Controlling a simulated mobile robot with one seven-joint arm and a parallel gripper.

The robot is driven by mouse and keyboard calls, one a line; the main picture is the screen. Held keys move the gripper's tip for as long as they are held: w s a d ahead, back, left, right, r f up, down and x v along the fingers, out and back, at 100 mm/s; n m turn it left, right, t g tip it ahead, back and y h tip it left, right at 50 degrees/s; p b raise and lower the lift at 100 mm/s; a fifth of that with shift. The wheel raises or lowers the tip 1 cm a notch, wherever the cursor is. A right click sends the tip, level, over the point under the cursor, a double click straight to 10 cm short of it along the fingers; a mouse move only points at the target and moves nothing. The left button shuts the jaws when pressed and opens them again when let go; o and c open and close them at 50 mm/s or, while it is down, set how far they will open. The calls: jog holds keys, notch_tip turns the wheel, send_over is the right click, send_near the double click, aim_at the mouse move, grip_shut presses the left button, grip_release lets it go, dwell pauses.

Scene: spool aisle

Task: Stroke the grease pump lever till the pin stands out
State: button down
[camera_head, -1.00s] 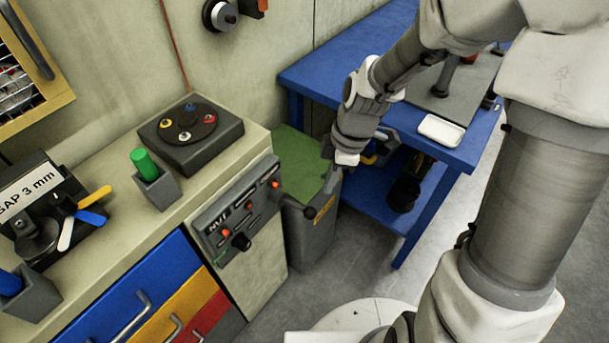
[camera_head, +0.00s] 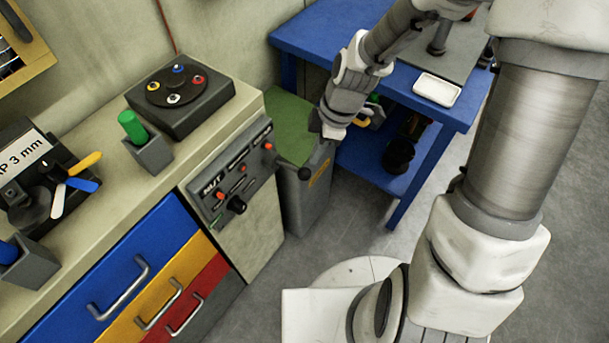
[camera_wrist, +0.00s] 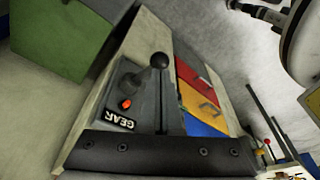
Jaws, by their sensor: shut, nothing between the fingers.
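In the head view, a grey control panel (camera_head: 232,178) with orange-red knobs and a black knob (camera_head: 237,205) is set in the bench's right end. In the wrist view, a lever with a black ball knob (camera_wrist: 158,60) stands out of a slot in a grey panel (camera_wrist: 135,85) marked GEAR. Another dark ball (camera_head: 304,172) shows in front of the green-topped grey bin. No part can be read as the grease pump, and I cannot make out its pin. My gripper (camera_head: 328,132) is shut and empty over the bin's right side, apart from the panel.
The green-topped bin (camera_head: 312,200) stands between the bench and a blue table (camera_head: 385,165) bearing a white tray (camera_head: 437,90). A round dial box (camera_head: 210,105) and a green-handled holder (camera_head: 147,155) stand on the bench.

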aim_at(308, 170)
jog(key=shift+b+x, duration=1.8)
jog(key=shift+x, duration=0.7)
